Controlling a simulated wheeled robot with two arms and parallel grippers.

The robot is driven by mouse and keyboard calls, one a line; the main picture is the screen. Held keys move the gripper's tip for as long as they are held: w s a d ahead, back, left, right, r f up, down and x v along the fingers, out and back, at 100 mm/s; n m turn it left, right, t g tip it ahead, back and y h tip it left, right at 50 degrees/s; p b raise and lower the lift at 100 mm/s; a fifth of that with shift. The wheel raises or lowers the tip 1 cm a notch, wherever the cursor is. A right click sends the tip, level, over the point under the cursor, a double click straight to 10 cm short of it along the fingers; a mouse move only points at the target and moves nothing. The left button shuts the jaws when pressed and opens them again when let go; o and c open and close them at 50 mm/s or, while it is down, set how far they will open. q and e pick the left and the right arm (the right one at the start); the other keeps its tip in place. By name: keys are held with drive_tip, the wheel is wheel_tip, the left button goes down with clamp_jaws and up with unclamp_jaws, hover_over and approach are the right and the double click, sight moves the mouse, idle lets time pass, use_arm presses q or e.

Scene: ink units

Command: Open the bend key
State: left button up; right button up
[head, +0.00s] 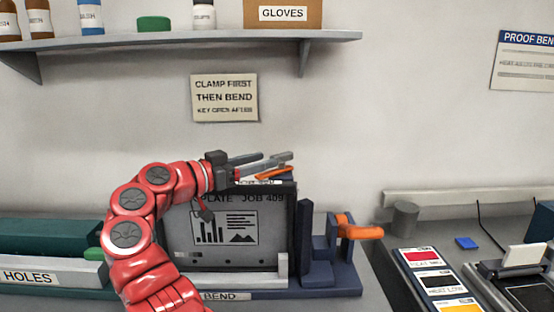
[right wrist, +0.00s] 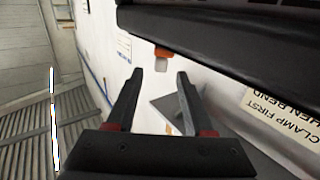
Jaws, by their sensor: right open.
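My right gripper (head: 277,160) is open, held over the top edge of the bend unit. Its two fingers also show in the right wrist view (right wrist: 159,74), apart and with nothing between them. A flat orange piece (head: 274,174) lies at the unit's top right, just below the fingers. In the right wrist view an orange piece (right wrist: 161,50) shows under a dark bar, beyond the fingertips. A larger orange handle (head: 360,231) sticks out at the right of the blue bend unit (head: 318,268). No label shows which orange part is the bend key. A printed plate (head: 250,225) stands upright in the unit.
A shelf (head: 180,42) with bottles and a gloves box (head: 283,14) hangs above. A clamp-first sign (head: 224,97) is on the wall. A grey cylinder (head: 403,219) and an ink tray with coloured cards (head: 436,281) stand at right. A teal holes unit (head: 50,240) is at left.

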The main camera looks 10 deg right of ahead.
drive_tip(key=v, duration=1.1)
drive_tip(key=shift+d, duration=0.1)
